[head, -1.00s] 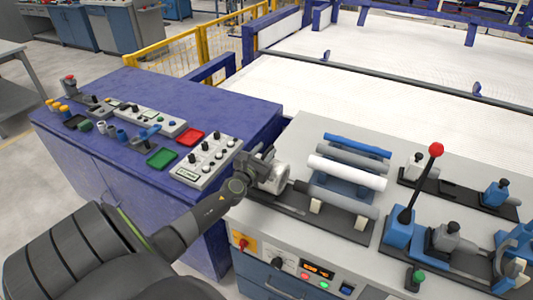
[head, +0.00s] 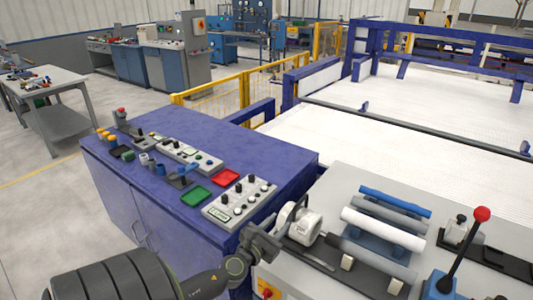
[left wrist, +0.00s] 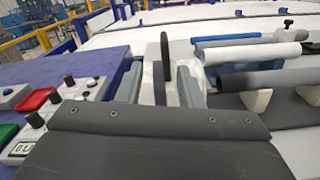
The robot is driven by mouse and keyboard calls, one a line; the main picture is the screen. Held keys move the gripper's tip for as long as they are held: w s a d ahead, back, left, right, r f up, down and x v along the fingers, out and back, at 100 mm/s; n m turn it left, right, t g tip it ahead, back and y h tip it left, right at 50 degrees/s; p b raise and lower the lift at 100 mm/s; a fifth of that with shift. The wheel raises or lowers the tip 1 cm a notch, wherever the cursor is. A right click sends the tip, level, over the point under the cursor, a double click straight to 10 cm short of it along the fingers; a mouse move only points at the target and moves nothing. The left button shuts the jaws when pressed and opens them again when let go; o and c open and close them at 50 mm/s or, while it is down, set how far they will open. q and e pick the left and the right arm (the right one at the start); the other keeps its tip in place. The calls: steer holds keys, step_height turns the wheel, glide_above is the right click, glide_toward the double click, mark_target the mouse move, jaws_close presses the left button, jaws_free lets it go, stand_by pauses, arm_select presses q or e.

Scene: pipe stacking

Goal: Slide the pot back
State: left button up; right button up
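The pot appears to be the pale round part (head: 298,223) with a dark marking, at the left end of the pipe bench in the head view. In the left wrist view, a whitish part with a dark upright bar (left wrist: 164,58) stands just beyond the gripper; I cannot tell if it is the same part. My left gripper (head: 264,240) is at the near left side of the pot, and I see no clear grip on it. Whether they touch, and the finger opening, are unclear. Dark grey plates (left wrist: 160,122) of my gripper fill the lower wrist view. My right gripper is not in view.
Blue, grey and white pipes (head: 380,228) lie on a rack right of the pot. A red-knobbed lever (head: 463,250) rises farther right. A blue bench (head: 240,165) with control boxes and coloured trays stands left. White conveyor beds (head: 390,140) lie behind.

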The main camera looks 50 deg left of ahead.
arm_select(q)
steer(key=b+v, duration=0.1)
steer(key=v, duration=0.3)
steer(key=shift+s, duration=0.4)
